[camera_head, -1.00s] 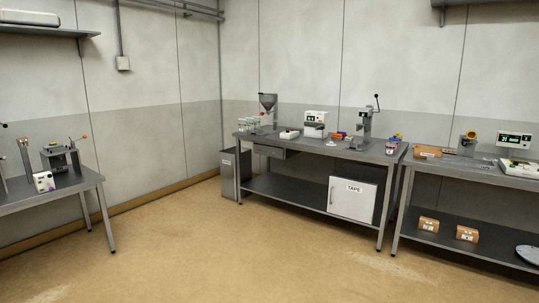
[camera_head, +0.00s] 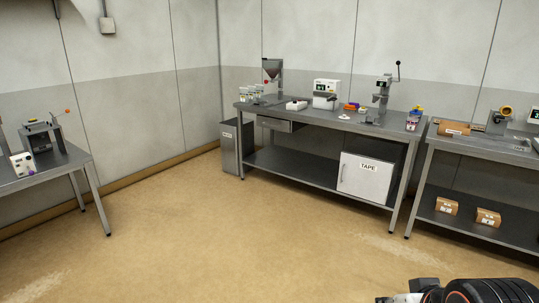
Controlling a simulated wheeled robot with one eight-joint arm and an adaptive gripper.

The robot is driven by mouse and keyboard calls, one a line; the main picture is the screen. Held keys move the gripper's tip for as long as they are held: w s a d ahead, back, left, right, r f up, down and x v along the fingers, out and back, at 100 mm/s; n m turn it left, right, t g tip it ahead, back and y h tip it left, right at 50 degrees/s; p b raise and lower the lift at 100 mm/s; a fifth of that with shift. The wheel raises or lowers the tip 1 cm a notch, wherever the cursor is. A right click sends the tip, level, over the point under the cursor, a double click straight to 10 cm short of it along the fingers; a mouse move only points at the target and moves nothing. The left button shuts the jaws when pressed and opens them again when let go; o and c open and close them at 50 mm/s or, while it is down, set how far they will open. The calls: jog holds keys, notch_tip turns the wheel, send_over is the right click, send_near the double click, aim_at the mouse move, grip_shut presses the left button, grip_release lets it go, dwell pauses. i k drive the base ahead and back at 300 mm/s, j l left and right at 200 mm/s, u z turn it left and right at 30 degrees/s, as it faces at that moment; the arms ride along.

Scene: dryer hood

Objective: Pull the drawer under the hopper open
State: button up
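The hopper (camera_head: 271,76) is a grey funnel on a stand at the left end of the middle workbench's top. The drawer (camera_head: 275,124) is a grey metal box front hanging under the bench top, below the hopper. It looks shut, though it is small at this distance. The end of my arm, which seems to include my gripper (camera_head: 408,296), shows only at the bottom right edge. It is far from the drawer, and its fingers cannot be made out.
The middle workbench (camera_head: 340,117) has a lower shelf and a white TAPE cabinet (camera_head: 366,177). A grey bin (camera_head: 232,150) stands at its left end. Other benches stand at left (camera_head: 60,163) and right (camera_head: 480,150). The floor before the middle bench is clear.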

aim_at(268, 122)
jog(key=i+u, duration=0.4)
jog(key=i, duration=2.1)
jog(key=i+z, duration=0.15)
jog(key=i, duration=0.3)
jog(key=i+j+z, duration=0.15)
jog(key=i, duration=0.3)
jog(key=i+j+z, duration=0.15)
jog(key=i, duration=0.35)
jog(key=i+j+z, duration=0.15)
jog(key=i, duration=0.3)
jog(key=i+j+z, duration=0.15)
jog(key=i+j, duration=0.2)
jog(key=i, duration=0.05)
